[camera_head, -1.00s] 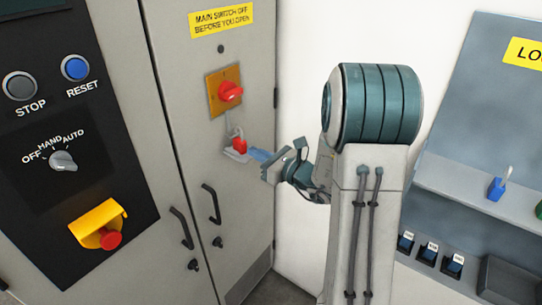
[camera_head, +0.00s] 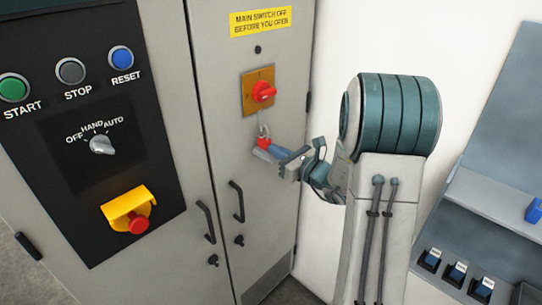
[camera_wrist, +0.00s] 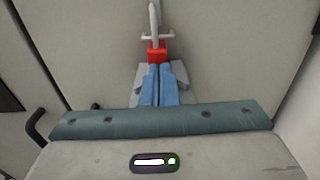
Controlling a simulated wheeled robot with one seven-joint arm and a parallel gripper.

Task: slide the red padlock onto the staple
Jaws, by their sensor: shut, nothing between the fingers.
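The red padlock (camera_head: 263,142) is at the cabinet door, below the red main switch (camera_head: 263,92). Its grey shackle (camera_wrist: 155,15) stands up from the red body (camera_wrist: 157,52) in the wrist view. A small grey crosspiece (camera_wrist: 144,36) shows at the top of the body; I cannot tell whether it is the staple or whether the shackle passes through it. My gripper (camera_head: 273,149) has its blue fingers shut, with nothing between them. In the wrist view its fingertips (camera_wrist: 157,66) are right at the padlock's near side and hide its lower part; contact is unclear.
A grey ledge (camera_head: 262,155) sticks out below the padlock. Door handles (camera_head: 237,201) and a control panel with a yellow-shrouded emergency stop (camera_head: 138,225) are to the left. A shelf unit with a blue item (camera_head: 535,211) stands at right.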

